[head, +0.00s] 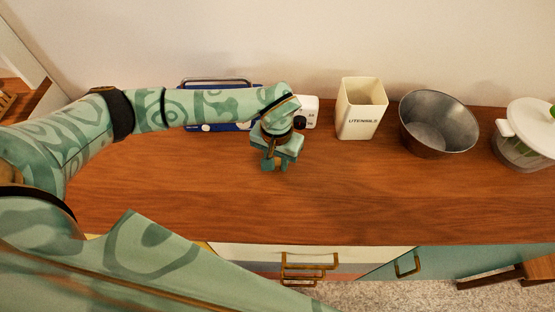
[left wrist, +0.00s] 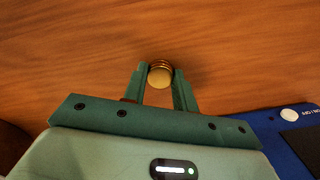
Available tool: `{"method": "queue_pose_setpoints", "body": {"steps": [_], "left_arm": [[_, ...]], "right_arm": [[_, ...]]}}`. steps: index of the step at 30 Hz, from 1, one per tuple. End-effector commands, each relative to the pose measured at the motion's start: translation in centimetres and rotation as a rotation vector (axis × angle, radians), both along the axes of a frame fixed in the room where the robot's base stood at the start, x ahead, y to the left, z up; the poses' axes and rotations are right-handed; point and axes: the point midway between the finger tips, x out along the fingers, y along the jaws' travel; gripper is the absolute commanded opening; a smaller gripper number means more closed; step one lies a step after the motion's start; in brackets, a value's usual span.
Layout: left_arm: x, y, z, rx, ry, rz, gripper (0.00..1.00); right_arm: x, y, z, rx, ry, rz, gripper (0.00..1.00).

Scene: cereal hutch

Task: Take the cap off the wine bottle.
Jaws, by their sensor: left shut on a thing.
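My left gripper (head: 275,164) is low over the wooden counter, in front of the blue and white appliance, with its fingers pointing down. In the left wrist view its two green fingers (left wrist: 160,82) are shut on a small round gold piece (left wrist: 160,76). It looks like the bottle cap, with a ringed side and a flat, pale gold end. No wine bottle body can be made out in either view, and I cannot tell what is under the gold piece. My right gripper is not in view.
A blue and white appliance (head: 219,127) stands behind the gripper and shows close to it in the left wrist view (left wrist: 286,128). A cream utensil holder (head: 361,111), a metal bowl (head: 438,124) and a white-lidded container (head: 528,127) stand to the right. The front counter (head: 350,195) is clear.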

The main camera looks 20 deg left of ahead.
Motion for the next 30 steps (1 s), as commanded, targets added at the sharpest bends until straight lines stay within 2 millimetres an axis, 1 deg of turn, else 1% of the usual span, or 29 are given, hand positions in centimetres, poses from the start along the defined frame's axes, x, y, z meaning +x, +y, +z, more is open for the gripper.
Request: {"method": "queue_pose_setpoints", "body": {"steps": [1,8,11,12,14,15,22,24,26,29,30], "left_arm": [[0.0,0.0,-0.4,0.0,0.0,0.0,0.0],[0.0,0.0,-0.3,0.001,-0.002,0.0,0.0],[0.0,0.0,-0.5,0.001,-0.002,0.0,0.0],[0.0,0.0,-0.6,0.001,-0.002,0.001,0.3],[0.0,0.0,-0.5,0.001,-0.002,0.001,0.47],[0.0,0.0,-0.5,0.0,-0.002,0.001,0.49],[0.0,0.0,-0.5,0.0,-0.002,0.001,0.49],[0.0,0.0,-0.2,0.0,-0.003,0.0,0.49],[0.1,0.0,0.5,0.0,-0.005,0.0,0.49],[0.2,0.0,2.5,0.001,-0.008,0.0,0.49],[0.2,0.0,3.5,0.001,-0.009,-0.001,0.49]], "right_arm": [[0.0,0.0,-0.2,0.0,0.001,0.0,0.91],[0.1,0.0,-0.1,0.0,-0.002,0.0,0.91],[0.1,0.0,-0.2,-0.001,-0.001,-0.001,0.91],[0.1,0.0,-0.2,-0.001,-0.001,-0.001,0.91],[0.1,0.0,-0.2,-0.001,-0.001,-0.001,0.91],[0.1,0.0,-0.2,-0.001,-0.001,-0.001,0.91],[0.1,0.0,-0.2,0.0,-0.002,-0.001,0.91],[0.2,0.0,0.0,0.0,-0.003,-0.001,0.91],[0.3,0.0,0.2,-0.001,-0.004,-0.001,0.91],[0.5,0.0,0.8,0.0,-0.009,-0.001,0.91],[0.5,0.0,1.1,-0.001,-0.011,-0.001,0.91]]}}
